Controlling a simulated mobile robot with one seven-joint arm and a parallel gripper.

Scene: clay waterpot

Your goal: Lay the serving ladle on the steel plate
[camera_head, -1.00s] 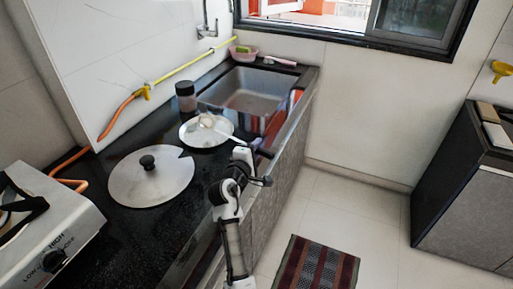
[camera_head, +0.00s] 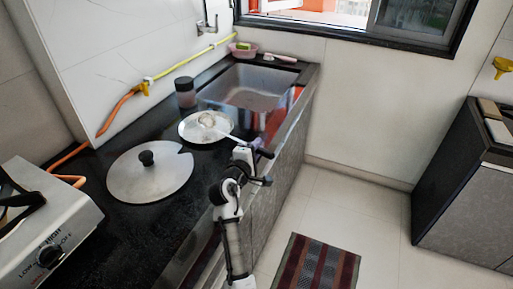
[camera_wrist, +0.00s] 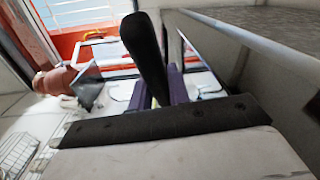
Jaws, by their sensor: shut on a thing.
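The serving ladle's bowl (camera_head: 207,119) is over the steel plate (camera_head: 188,133) in the head view, and its thin shaft slants down right toward my gripper (camera_head: 246,149). I cannot tell whether the bowl touches the plate. My gripper is at the counter's front edge, right of the plate, shut on the ladle's handle. In the wrist view the ladle's dark handle (camera_wrist: 146,50) stands up between the purple fingers of my gripper (camera_wrist: 160,88). The ladle's bowl is hidden there.
A round lid (camera_head: 150,176) with a black knob lies left of the plate. A jar (camera_head: 185,92) stands behind the plate, and the sink (camera_head: 250,88) is beyond it. A gas stove (camera_head: 50,225) is at the left. Bare dark counter lies in front of the lid.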

